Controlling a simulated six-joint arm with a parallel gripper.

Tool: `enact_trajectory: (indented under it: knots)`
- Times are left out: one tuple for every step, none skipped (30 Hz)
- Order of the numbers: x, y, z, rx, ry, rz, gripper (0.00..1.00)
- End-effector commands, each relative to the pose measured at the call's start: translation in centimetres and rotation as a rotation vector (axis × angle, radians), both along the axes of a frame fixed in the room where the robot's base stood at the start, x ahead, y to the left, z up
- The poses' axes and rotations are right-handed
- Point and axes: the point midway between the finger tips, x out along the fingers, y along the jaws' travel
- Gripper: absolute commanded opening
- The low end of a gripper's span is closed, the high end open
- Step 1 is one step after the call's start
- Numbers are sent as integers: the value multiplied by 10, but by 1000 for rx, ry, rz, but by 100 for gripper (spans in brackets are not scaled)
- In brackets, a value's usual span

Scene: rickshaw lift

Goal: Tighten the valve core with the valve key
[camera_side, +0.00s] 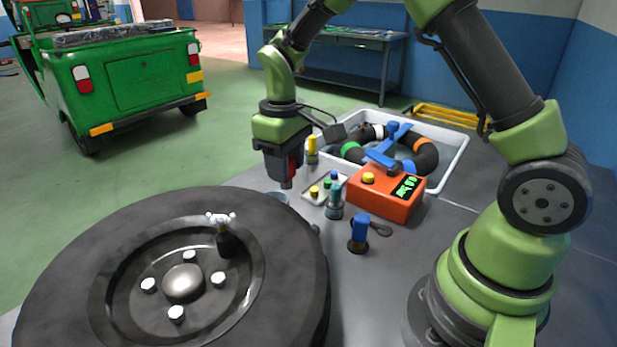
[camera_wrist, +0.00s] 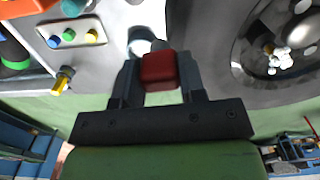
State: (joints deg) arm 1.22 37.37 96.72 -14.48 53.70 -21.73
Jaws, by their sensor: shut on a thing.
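My gripper (camera_side: 288,172) is shut on a red-handled tool (camera_wrist: 160,70), which I take to be the valve key. A short grey tip shows under the red part in the side view. The gripper holds it upright above the bench, beyond the wheel and apart from it. The wheel (camera_side: 60,240) lies flat at the front left. Its dark valve stem (camera_side: 229,244) stands up inside the rim, with a small silver winged piece (camera_side: 220,219) on top. The stem area also shows at the right of the wrist view. The valve core itself cannot be made out.
A small round dish (camera_side: 278,198) sits below the gripper. Nearby are a tray with coloured caps (camera_side: 322,189), a teal bottle (camera_side: 335,204), an orange box (camera_side: 385,200), a blue-handled tool (camera_side: 360,230) and a yellow-topped tool (camera_side: 312,148). A white tub (camera_side: 455,152) stands behind.

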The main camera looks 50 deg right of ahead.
Motion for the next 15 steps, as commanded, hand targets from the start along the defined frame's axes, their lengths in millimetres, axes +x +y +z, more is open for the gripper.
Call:
enact_trajectory:
  knots:
    - [8, 21, 10, -1, -8, 53, 19]
    - [11, 33, 16, -1, -8, 79, 19]
    - [15, 48, 24, -2, -9, 111, 19]
    - [16, 59, 29, -2, -8, 133, 19]
    - [17, 69, 35, -2, -9, 156, 19]
    - [18, 82, 42, -1, -9, 182, 19]
    - [18, 91, 46, 0, -8, 201, 19]
    - [18, 100, 51, 1, -8, 216, 19]
    - [17, 110, 56, 1, -7, 234, 19]
    - [16, 116, 59, 2, -7, 245, 19]
    - [16, 121, 62, 3, -7, 255, 19]
    - [14, 127, 66, 3, -6, 265, 19]
    - [14, 131, 67, 4, -6, 272, 19]
    - [13, 133, 68, 4, -5, 275, 19]
    - [13, 135, 69, 4, -4, 279, 19]
